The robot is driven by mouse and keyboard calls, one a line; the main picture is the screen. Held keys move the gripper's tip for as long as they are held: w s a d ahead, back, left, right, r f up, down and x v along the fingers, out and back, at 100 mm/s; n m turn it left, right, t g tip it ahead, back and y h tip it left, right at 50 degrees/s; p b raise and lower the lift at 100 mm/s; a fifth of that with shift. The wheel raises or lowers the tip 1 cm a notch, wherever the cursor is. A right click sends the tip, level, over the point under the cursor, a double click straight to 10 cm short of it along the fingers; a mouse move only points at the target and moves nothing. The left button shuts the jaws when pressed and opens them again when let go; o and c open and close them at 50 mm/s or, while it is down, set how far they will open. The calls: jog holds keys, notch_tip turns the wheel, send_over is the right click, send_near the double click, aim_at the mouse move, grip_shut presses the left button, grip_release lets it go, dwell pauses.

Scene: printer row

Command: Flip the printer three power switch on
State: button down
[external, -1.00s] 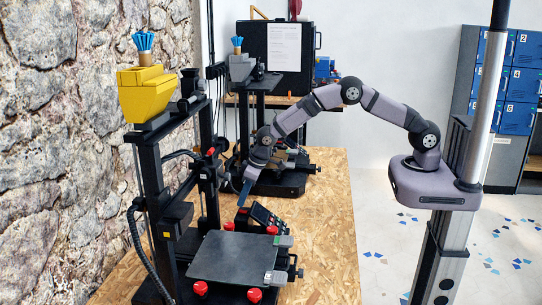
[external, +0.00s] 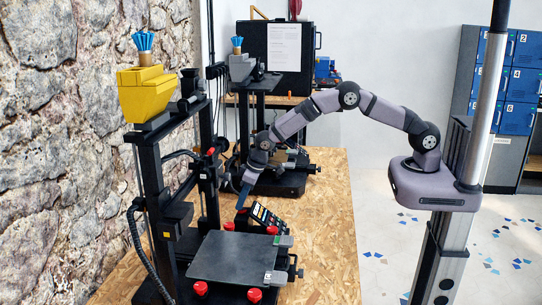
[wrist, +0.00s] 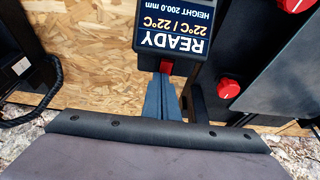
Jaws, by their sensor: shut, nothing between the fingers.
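The near printer's control box (external: 260,218) stands behind the dark print bed, its screen lit. In the wrist view its screen (wrist: 172,30) reads READY, 22°C / 22°C, upside down. A small red switch (wrist: 165,66) shows at the box's edge. My gripper (external: 241,200) is shut and empty, pointing down just left of and behind the box. In the wrist view the blue fingertips (wrist: 162,80) are right by the red switch and partly cover it. Whether they touch it, I cannot tell. No printer number is readable.
The near printer has a black frame, a yellow hopper (external: 146,92) and a flat print bed (external: 231,257) with red knobs (wrist: 229,88). A second printer (external: 285,180) stands behind my gripper. A stone wall is on the left. Bare board (external: 325,230) lies to the right.

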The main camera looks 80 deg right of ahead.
jog(key=shift+s+f, duration=0.15)
jog(key=shift+s, duration=0.65)
jog(key=shift+s+f, duration=0.1)
jog(key=shift+f, duration=0.05)
notch_tip(320, 180, up, 5)
jog(key=p, duration=0.3)
jog(key=shift+f, duration=0.1)
jog(key=shift+s+r+b, duration=0.15)
jog(key=shift+r+b, duration=0.05)
jog(key=shift+b, duration=0.35)
jog(key=b+v, duration=0.3)
jog(key=v, duration=0.6)
jog(key=shift+b, duration=0.95)
